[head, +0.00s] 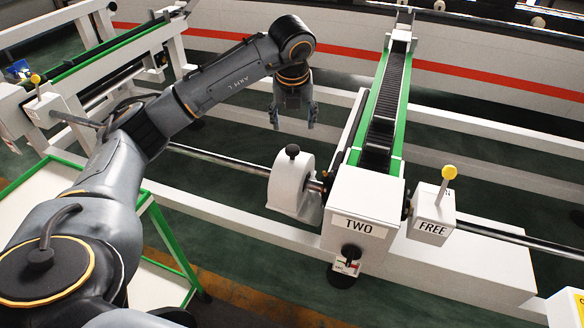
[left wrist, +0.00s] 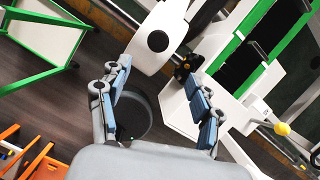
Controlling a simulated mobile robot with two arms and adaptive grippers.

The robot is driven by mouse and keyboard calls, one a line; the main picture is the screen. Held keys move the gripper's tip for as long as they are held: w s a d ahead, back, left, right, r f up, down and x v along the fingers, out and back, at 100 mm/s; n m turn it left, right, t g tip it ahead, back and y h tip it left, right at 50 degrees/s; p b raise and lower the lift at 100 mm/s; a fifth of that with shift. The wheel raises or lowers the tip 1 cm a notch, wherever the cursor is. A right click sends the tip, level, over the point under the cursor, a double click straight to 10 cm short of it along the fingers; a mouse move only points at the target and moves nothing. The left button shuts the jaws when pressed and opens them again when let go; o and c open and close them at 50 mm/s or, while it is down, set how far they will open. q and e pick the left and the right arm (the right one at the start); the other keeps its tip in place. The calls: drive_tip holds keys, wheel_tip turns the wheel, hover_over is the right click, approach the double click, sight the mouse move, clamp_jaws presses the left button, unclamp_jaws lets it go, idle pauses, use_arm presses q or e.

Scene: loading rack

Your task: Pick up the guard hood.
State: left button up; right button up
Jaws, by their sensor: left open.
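The guard hood (head: 291,183) is a white rounded cover with a black knob on top. It sits over the horizontal shaft, just left of the box labelled TWO. In the left wrist view the white hood (left wrist: 155,22) shows at the top centre, with its dark round knob facing the camera. My left gripper (head: 293,122) is open and empty, pointing down above and behind the hood in the head view, apart from it. In the left wrist view its two blue-padded fingers (left wrist: 156,70) are spread wide with nothing between them. My right gripper is in neither view.
The white box labelled TWO (head: 362,206) and its green-edged conveyor (head: 385,100) stand close right of the hood. A lever with a yellow knob stands on the FREE box (head: 433,212). A white, green-edged cart (head: 160,283) is at lower left.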

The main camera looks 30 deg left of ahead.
sight(293, 149)
use_arm(q)
drive_tip(key=x, duration=0.2)
drive_tip(key=p+x, duration=0.1)
drive_tip(key=x, duration=0.2)
drive_tip(key=a+p+x, duration=0.1)
drive_tip(key=x, duration=0.2)
drive_tip(key=shift+s, duration=0.1)
drive_tip(key=p+x, duration=0.3)
drive_tip(key=x, duration=0.2)
drive_tip(key=shift+d, duration=0.2)
drive_tip(key=shift+f, duration=0.3)
drive_tip(key=shift+r, duration=0.1)
clamp_jaws()
